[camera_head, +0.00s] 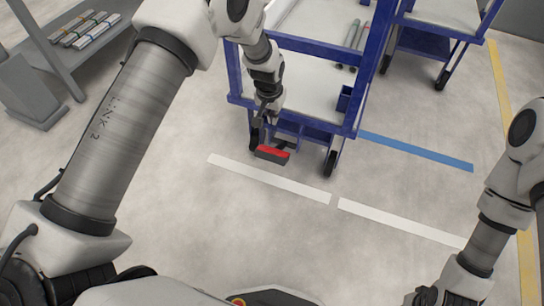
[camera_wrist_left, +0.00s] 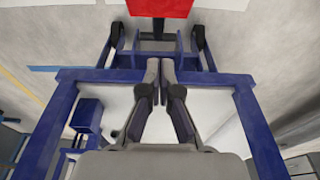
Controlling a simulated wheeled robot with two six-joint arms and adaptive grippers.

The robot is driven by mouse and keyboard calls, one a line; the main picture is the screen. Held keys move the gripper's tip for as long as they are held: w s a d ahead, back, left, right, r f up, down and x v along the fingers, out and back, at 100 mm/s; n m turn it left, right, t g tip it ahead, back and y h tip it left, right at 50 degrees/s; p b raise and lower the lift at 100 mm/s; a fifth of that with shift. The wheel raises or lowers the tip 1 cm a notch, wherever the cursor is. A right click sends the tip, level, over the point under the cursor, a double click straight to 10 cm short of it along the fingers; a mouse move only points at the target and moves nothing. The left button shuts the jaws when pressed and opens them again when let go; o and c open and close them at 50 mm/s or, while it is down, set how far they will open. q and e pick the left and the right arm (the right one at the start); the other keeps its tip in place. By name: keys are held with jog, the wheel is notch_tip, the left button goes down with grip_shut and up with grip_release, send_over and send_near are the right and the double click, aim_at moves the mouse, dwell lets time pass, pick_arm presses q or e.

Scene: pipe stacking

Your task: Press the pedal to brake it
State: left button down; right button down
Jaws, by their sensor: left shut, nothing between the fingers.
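The red pedal (camera_head: 270,152) with a dark edge sticks out low at the front of a blue cart (camera_head: 300,45), near the floor. It also shows in the left wrist view (camera_wrist_left: 160,8), cut off by the top edge. My left gripper (camera_head: 260,123) is just above and behind the pedal in the head view. In the left wrist view its fingers (camera_wrist_left: 160,66) are together and empty, with a gap in the picture between the tips and the red plate. Whether they touch any part of the pedal I cannot tell. My right gripper (camera_head: 425,297) is partly in view at the bottom right, away from the cart.
The cart has black wheels (camera_head: 330,163) and light shelves. A second blue cart (camera_head: 430,40) stands at the back right. A grey rack (camera_head: 75,45) stands at the left. White floor strips (camera_head: 270,178) and a blue strip (camera_head: 415,151) mark open floor.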

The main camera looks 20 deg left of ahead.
pick_arm(q)
jog(key=shift+r, duration=0.15)
jog(key=b, duration=0.3)
send_over(273, 150)
jog(key=w, duration=0.2)
jog(key=f, duration=1)
jog(key=shift+s+f, duration=0.2)
jog(key=shift+s, duration=0.05)
jog(key=shift+s+f, duration=0.8)
jog(key=shift+f, duration=0.25)
jog(key=shift+s+f, duration=0.3)
jog(key=shift+f, duration=0.1)
